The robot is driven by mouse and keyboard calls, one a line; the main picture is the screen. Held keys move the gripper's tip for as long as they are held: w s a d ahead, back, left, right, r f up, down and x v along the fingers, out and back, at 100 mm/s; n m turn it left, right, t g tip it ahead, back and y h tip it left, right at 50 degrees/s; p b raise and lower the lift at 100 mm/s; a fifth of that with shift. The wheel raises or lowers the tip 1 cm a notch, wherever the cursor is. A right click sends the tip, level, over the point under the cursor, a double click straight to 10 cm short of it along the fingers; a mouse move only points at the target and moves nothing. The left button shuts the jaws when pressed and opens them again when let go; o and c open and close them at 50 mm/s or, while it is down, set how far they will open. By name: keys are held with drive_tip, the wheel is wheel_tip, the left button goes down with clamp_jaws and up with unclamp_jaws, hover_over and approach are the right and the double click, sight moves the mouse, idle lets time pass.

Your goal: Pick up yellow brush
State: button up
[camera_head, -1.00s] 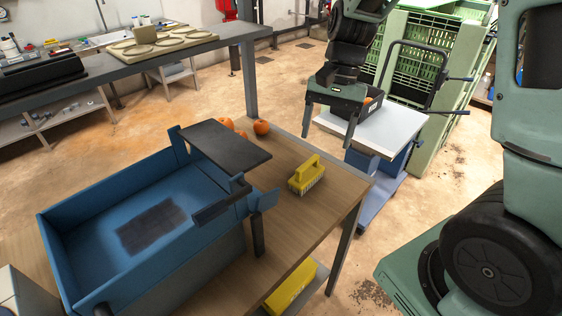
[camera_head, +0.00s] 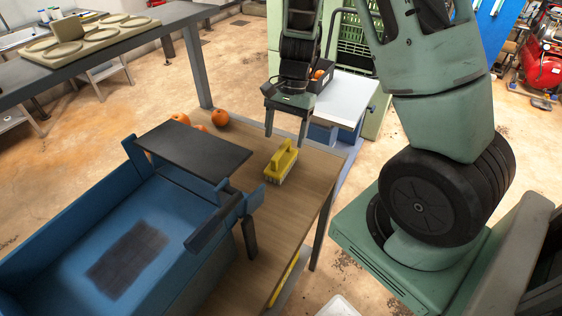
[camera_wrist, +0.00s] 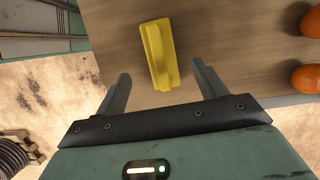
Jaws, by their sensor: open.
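The yellow brush (camera_head: 281,161) stands on the wooden table (camera_head: 291,205), bristles down and handle up, near the table's right edge. My gripper (camera_head: 286,130) is open and empty, above the table and just beyond the brush in the head view. In the wrist view the brush (camera_wrist: 159,54) lies ahead of my gripper (camera_wrist: 160,85), between the lines of its two fingers and slightly slanted. The fingers look apart from the brush. Its bristles are hidden from the wrist view.
A blue bin (camera_head: 62,237) with a dark plate (camera_head: 193,149) stands left of the brush. Several orange fruits (camera_head: 220,117) lie at the table's far corner. A cart with a white top (camera_head: 342,98) stands behind. Bare wood surrounds the brush.

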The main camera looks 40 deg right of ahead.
sight(282, 148)
drive_tip(key=x, duration=0.7)
drive_tip(key=shift+a+f+p, duration=0.1)
drive_tip(key=shift+a+p, duration=0.1)
drive_tip(key=shift+p, duration=0.1)
drive_tip(key=c, duration=1.1)
drive_tip(key=shift+c, duration=0.2)
wheel_tip(282, 148, up, 10)
drive_tip(key=shift+r, duration=0.1)
